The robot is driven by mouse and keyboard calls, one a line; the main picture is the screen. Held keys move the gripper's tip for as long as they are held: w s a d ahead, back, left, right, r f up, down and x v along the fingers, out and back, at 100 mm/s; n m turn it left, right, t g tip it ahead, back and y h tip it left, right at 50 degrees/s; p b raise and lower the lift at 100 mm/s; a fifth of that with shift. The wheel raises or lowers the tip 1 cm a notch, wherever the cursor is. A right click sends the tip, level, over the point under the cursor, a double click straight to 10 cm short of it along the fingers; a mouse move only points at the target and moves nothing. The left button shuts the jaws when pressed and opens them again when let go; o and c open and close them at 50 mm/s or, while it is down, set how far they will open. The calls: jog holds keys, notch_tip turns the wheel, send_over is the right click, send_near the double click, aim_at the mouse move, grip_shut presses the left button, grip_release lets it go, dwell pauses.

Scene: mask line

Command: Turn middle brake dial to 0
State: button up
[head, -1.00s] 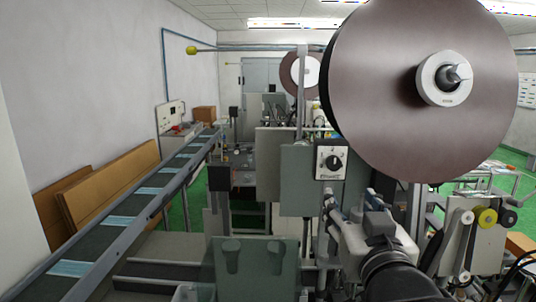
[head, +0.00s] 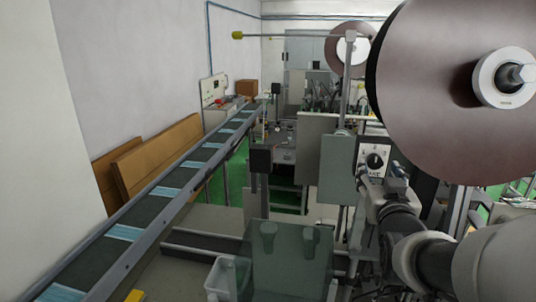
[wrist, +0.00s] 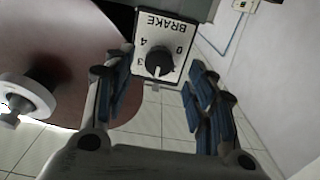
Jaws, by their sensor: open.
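The brake dial (head: 375,160) is a black round knob on a white plate, right of centre in the head view, below the large brown reel. In the wrist view the knob (wrist: 158,61) shows upside down, with the word BRAKE and the digits 0, 4 and 3 around it. A small white mark shows on the knob, but its exact setting is hard to read. My gripper (wrist: 157,72) is open, its blue-padded fingers on either side of the dial plate in the picture. No contact with the knob shows. In the head view my arm partly covers the plate's lower part.
The large brown reel (head: 430,90) hangs close above and right of the dial. A grey machine panel (head: 335,170) stands left of it. A conveyor (head: 150,215) with blue masks runs along the left. A translucent green cover (head: 290,262) stands in front.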

aim_at(375, 164)
jog(key=shift+x, duration=1.85)
jog(key=shift+c, duration=0.3)
jog(key=c, duration=1)
